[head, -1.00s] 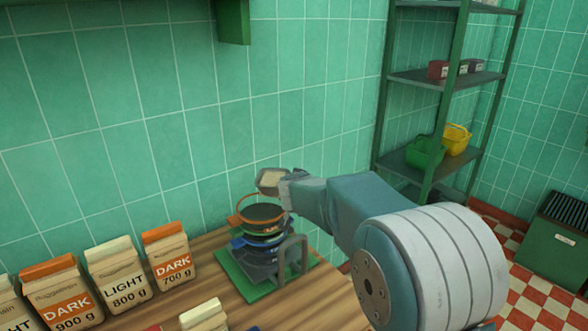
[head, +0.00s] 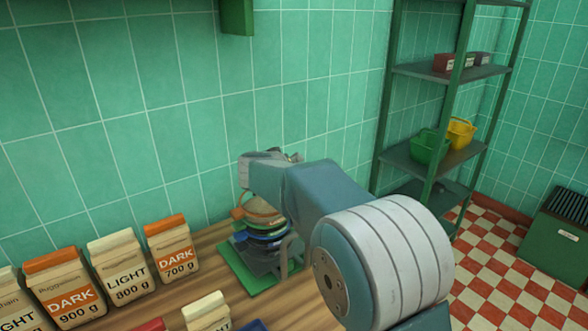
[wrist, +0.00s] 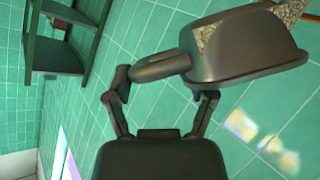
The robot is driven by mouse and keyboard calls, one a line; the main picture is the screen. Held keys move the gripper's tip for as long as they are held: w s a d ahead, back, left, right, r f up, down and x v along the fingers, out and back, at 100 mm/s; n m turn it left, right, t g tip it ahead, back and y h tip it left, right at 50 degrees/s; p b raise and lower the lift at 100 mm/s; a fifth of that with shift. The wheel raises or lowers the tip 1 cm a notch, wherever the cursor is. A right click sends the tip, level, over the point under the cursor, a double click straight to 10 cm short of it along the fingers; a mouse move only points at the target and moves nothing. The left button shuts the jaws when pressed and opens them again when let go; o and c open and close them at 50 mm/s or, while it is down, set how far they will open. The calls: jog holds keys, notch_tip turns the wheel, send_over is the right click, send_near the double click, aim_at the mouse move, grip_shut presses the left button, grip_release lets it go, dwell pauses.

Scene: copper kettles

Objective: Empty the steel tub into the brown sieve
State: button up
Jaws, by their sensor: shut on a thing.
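The steel tub (wrist: 245,48) is strongly tilted in the wrist view, its handle (wrist: 158,68) in the jaws. Speckled tan grain shows at its mouth (wrist: 290,10) and through a gap near the handle. My gripper (wrist: 160,82) is shut on the handle. In the head view my wrist (head: 265,165) hides most of the tub, just above the sieve stack. The brown sieve (head: 238,212) is on top of the stack, its orange-brown rim partly hidden by my arm. Tan material shows inside it.
The stack stands on a green board (head: 238,268) on a wooden counter (head: 205,242). Paper bags (head: 122,270) line the counter's left side. A tiled wall is close behind. A shelf rack (head: 415,150) with green and yellow tubs stands at right.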

jog(key=a+n+h, duration=0.2)
jog(key=a+n, duration=0.1)
jog(key=shift+w+a+r+n+t+h, duration=0.15)
jog(key=shift+w+a+n+t+h, duration=0.15)
jog(key=shift+a+n+h, duration=0.1)
jog(key=a+n+h, duration=0.1)
jog(key=a+f+n+t, duration=0.1)
jog(key=a+n, duration=0.1)
jog(key=shift+w+f+h, duration=0.1)
jog(key=shift+w+h, duration=0.05)
jog(key=shift+h, duration=0.25)
jog(key=shift+w+a+f+n+t+h, duration=0.15)
jog(key=shift+a+f+n+t, duration=0.1)
jog(key=shift+a+n, duration=0.35)
jog(key=shift+a+f+n+t+h, duration=0.15)
jog(key=shift+a+n+t, duration=0.1)
jog(key=shift+a+n, duration=0.35)
dwell(2.0)
